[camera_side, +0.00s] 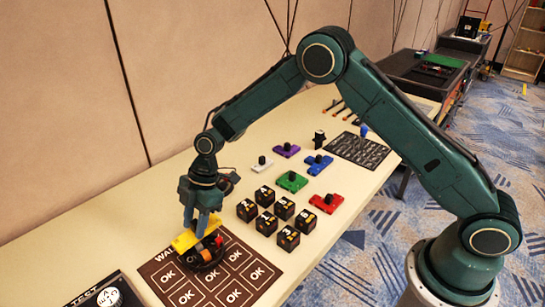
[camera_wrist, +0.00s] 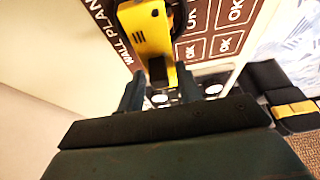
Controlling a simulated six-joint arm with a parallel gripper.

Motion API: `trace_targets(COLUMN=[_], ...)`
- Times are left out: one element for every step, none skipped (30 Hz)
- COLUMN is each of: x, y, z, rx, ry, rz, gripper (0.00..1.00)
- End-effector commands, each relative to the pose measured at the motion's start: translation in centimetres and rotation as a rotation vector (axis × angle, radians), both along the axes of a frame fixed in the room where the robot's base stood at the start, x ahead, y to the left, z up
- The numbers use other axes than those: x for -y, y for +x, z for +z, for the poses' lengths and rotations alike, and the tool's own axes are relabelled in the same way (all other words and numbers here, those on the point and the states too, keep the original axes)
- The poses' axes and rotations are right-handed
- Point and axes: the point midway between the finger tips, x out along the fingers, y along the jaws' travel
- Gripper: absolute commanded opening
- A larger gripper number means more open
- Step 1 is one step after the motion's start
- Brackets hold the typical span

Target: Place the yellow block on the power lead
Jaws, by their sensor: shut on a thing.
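My gripper (camera_side: 202,228) points down over the dark mat and is shut on the yellow block (camera_side: 184,242). In the wrist view, the yellow block (camera_wrist: 153,38) extends away from between the two fingers (camera_wrist: 160,88). A round black coil with orange and light parts, which looks like the power lead (camera_side: 207,257), lies on the mat right beside and under the block. The block overlaps the coil in the side view; I cannot tell whether they touch. In the wrist view, the block hides most of the coil.
The mat (camera_side: 252,272) has squares marked OK. Several black cubes (camera_side: 275,214) stand to its right. Behind them lie knobbed pieces in white, purple, blue, green (camera_side: 291,181) and red (camera_side: 326,203). A wall runs along the table's left side.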

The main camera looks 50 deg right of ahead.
Motion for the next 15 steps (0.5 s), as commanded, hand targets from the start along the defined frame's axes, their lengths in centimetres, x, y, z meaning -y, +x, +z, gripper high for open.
trace_targets(x=[0.0, 0.0, 0.0, 0.0, 0.0, 0.0, 0.0, 0.0, 0.0, 0.0, 0.0, 0.0, 0.0, 0.0, 0.0], y=[0.0, 0.0, 0.0, 0.0, 0.0, 0.0, 0.0, 0.1, 0.1, 0.0, 0.0, 0.0, 0.0, 0.0, 0.0], z=[-0.6, -0.8, -1.0, -1.1, -1.2, -1.2, -1.2, -1.2, -1.2, -1.3, -1.3, -1.5, -1.7, -2.0, -2.4], rx=[-0.001, -0.001, -0.001, 0.0, 0.0, 0.001, 0.001, 0.001, 0.001, 0.001, 0.001, 0.0, 0.0, -0.001, -0.001], ry=[0.0, -0.001, 0.0, 0.0, 0.0, 0.0, 0.0, 0.0, 0.0, 0.0, 0.0, 0.0, 0.0, 0.0, 0.0], rz=[-0.001, -0.001, -0.001, -0.001, -0.001, -0.001, 0.0, 0.0, 0.0, 0.0, -0.001, -0.001, -0.001, -0.001, -0.001], gripper=[0.04, 0.04, 0.04, 0.04, 0.04, 0.04, 0.04, 0.04, 0.04, 0.04, 0.04, 0.04, 0.04, 0.04, 0.04])
